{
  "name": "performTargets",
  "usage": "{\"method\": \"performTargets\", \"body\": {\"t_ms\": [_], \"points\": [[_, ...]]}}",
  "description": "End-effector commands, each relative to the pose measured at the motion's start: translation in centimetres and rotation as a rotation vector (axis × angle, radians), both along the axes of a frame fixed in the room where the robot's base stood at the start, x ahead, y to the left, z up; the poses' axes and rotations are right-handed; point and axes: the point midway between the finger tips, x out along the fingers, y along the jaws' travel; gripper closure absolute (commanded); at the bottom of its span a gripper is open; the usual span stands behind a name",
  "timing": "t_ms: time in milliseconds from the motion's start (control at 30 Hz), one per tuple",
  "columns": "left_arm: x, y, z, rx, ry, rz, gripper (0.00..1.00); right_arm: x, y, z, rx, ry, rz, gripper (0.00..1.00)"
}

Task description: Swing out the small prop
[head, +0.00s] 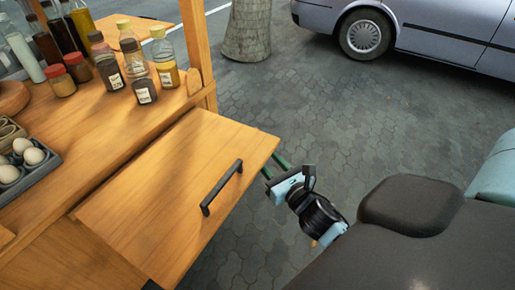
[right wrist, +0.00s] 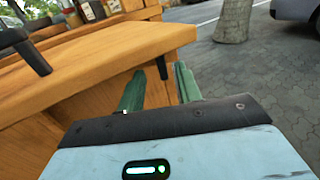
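The small prop (right wrist: 162,67) looks to be the short dark piece under the edge of the hinged wooden board (right wrist: 120,50) in the right wrist view. The board (head: 165,190) is raised about level with the counter in the head view and hides the prop there. My right gripper (head: 275,166) is just off the board's right edge. In the right wrist view its two green fingers (right wrist: 158,75) are apart, with the prop showing in the gap beyond them. I cannot tell if they touch it. My left gripper is not in view.
A black handle (head: 221,188) stands up from the board. Sauce bottles (head: 140,75) and a tray of eggs (head: 25,165) are on the wooden counter (head: 95,130). A tree trunk (head: 247,30) and a parked car (head: 420,28) stand behind.

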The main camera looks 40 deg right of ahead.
Motion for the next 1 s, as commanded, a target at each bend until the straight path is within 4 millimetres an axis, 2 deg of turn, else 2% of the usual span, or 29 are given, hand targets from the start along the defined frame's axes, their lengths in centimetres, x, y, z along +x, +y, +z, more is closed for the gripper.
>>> {"method": "performTargets", "body": {"t_ms": [200,400,600,867,1000], "points": [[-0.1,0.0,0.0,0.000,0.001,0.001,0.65,3.2,-0.3,0.1,0.001,-0.002,-0.001,0.65],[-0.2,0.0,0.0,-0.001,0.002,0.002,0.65,5.6,-0.6,0.0,0.002,-0.001,0.000,0.65],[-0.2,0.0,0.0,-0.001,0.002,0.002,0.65,6.6,-0.7,0.0,0.001,0.001,0.000,0.65],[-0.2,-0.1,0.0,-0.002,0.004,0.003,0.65,6.7,-0.7,0.0,0.002,0.001,0.000,0.65],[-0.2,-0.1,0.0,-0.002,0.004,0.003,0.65,6.7,-0.7,0.0,0.002,0.001,0.000,0.84]]}}
